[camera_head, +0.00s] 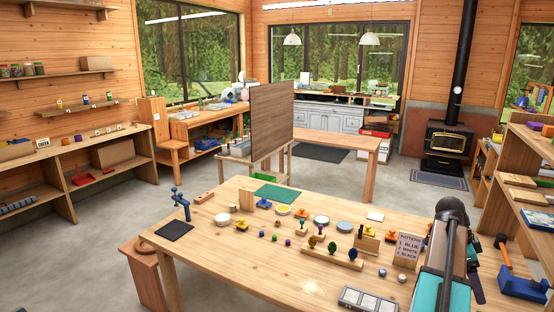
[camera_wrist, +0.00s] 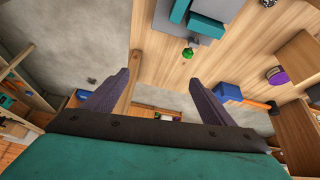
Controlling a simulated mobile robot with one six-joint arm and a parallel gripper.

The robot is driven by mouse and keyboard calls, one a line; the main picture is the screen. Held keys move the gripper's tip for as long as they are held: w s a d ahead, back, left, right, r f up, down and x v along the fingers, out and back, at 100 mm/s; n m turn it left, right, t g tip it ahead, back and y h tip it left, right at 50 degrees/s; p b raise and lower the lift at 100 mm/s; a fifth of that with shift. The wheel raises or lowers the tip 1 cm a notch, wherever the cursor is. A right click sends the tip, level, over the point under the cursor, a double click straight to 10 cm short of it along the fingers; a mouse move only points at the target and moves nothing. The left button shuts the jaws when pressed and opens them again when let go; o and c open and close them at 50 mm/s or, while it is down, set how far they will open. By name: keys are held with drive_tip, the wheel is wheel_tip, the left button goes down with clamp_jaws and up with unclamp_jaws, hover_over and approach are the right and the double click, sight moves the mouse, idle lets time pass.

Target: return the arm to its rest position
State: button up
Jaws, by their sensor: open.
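My arm (camera_head: 447,255) shows at the right of the head view, rising in front of the workbench's right end, with a dark rounded joint on top. The fingers of my gripper cannot be made out there. In the wrist view my gripper (camera_wrist: 161,78) has its two dark fingers spread wide apart, with nothing between them. Floor and a strip of wood show beyond the fingers.
The wooden workbench (camera_head: 215,252) carries several small coloured pieces, dishes, a green mat (camera_head: 278,193) and a lettered sign (camera_head: 408,249). A blue holder (camera_head: 522,288) stands at the right beside shelving (camera_head: 535,150). Open floor (camera_head: 75,265) lies left.

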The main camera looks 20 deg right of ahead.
drive_tip(key=w+a+f+n+t, duration=0.1)
drive_tip(key=w+a+f+n, duration=0.3)
drive_tip(key=a, duration=0.5)
drive_tip(key=w+a+f+n+t+y, duration=0.1)
drive_tip(key=w+a+f+n, duration=0.4)
drive_tip(key=w+a+f, duration=0.3)
drive_tip(key=w+a+f+n+t, duration=0.1)
drive_tip(key=w+a+f+n, duration=0.4)
drive_tip(key=w+a, duration=0.5)
drive_tip(key=shift+a+f, duration=0.5)
drive_tip(key=shift+a, duration=0.2)
drive_tip(key=a+f+n+y, duration=0.1)
drive_tip(key=a+f+n, duration=0.3)
drive_tip(key=a, duration=0.7)
drive_tip(key=a+f+n+t+y, duration=0.1)
drive_tip(key=a+f+n, duration=0.3)
drive_tip(key=a, duration=0.7)
drive_tip(key=a+f+n+y, duration=0.1)
drive_tip(key=a+f+n, duration=0.35)
drive_tip(key=a, duration=0.55)
drive_tip(key=s+a+f+g+b, duration=0.1)
drive_tip(key=s+f+g+b, duration=0.4)
drive_tip(key=s+f, duration=2.1)
wheel_tip(320, 180, down, 2)
drive_tip(key=b, duration=0.5)
drive_tip(key=shift+s+f+g, duration=0.25)
drive_tip(key=shift+s+g, duration=0.05)
drive_tip(key=shift+s, duration=0.05)
